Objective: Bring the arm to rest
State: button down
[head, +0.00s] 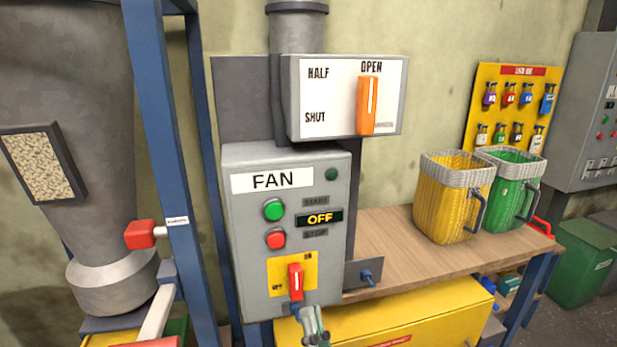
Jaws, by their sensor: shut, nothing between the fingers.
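I do not see my gripper or my arm for certain in the head view. The grey fan control box (335,222) stands in the middle, with a green button (274,209), a red button (276,239) and a display (320,218) that reads OFF. Its red switch handle (295,282) stands upright on a yellow plate, toward the ON mark. Below it a small grey-green object (315,325) shows at the bottom edge; I cannot tell what it is. Above the box, an orange lever (367,106) stands upright under OPEN on a white panel (330,92).
A wooden bench (385,235) holds a yellow bucket (445,205) and a green bucket (512,195). A yellow board with several padlocks (512,105) hangs behind. A blue post (170,150) and a grey hopper (75,120) stand left. A yellow chest (420,312) sits under the bench.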

jog(key=s+d+f+n+g+h, duration=0.1)
jog(key=s+d+f+g+h, duration=0.15)
jog(key=s+d+f, duration=0.55)
jog(key=s+d+f+g+h, duration=0.25)
jog(key=s+d+f, duration=0.35)
jog(key=f, duration=0.4)
jog(key=s+d+f+g+h, duration=0.2)
jog(key=s, duration=0.9)
jog(key=s+d+f+n+g+h, duration=0.1)
jog(key=s+d+f+g, duration=0.1)
jog(key=s, duration=0.9)
jog(key=shift+d+f+h, duration=0.4)
jog(key=shift+d+f, duration=0.15)
jog(key=shift+f, duration=0.05)
jog(key=shift+w, duration=0.1)
